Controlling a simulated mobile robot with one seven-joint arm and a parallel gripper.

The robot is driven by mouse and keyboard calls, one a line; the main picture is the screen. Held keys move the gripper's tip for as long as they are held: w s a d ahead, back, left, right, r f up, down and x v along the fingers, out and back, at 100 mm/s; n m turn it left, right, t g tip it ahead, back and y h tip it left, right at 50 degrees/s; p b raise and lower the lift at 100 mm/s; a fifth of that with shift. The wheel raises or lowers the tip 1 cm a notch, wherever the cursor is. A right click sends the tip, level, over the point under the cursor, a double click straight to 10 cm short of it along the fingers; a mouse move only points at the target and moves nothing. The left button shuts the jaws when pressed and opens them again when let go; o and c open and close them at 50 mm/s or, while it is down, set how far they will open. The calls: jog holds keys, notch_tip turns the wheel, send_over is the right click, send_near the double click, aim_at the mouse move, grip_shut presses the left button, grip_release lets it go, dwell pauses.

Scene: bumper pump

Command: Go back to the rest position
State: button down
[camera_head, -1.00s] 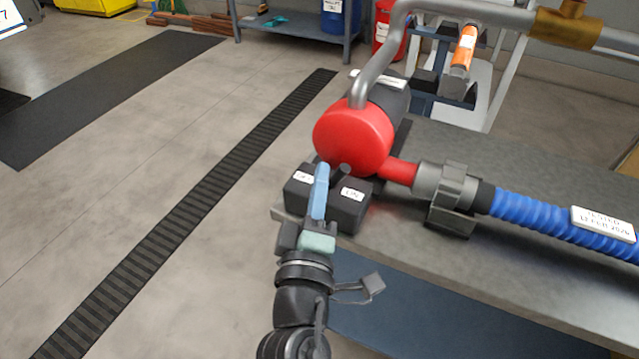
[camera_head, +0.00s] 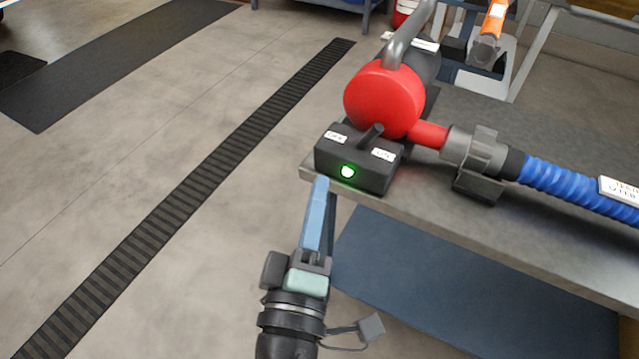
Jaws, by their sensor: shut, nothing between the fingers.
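My gripper (camera_head: 320,186) is in the lower middle of the head view, its blue fingers pointing up and closed together with nothing between them. It is off the bench's front left corner, in front of and just below the black switch box (camera_head: 338,163), and appears apart from it. The box has a dark lever (camera_head: 371,135) on top, tilted toward the right label, and a lit green lamp (camera_head: 347,172) on its front. Two white labels flank the lever; their print is hard to read. The red pump (camera_head: 384,100) stands behind the box.
The grey bench (camera_head: 480,225) carries the pump, a grey clamp (camera_head: 484,150) and a blue ribbed hose (camera_head: 570,185) running right. A blue lower shelf (camera_head: 450,285) lies beneath. Open floor (camera_head: 130,180) with a dark grating strip (camera_head: 215,170) is to the left.

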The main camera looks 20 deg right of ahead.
dwell(0.4)
jog(key=w+a+r+m+t+y, duration=0.1)
jog(key=a+r+m+t, duration=0.15)
jog(key=r, duration=0.65)
jog(key=w+a+r+m+t+y, duration=0.2)
jog(key=r+m, duration=0.1)
jog(key=r, duration=0.7)
jog(key=w+a+r+m+t+y, duration=0.1)
jog(key=a+r+m+t, duration=0.2)
jog(key=r, duration=0.6)
jog(key=s+a+r+t+y, duration=0.2)
jog(key=r+y, duration=0.1)
jog(key=r, duration=0.2)
jog(key=s+a+r+t+y, duration=0.2)
jog(key=s+r+y, duration=0.1)
jog(key=r, duration=0.2)
notch_tip(320, 180, up, 31)
jog(key=p, duration=3)
jog(key=shift+a+r+n+p, duration=0.15)
jog(key=shift+a+n+p, duration=0.05)
jog(key=shift+n+p, duration=0.2)
jog(key=shift+w, duration=0.1)
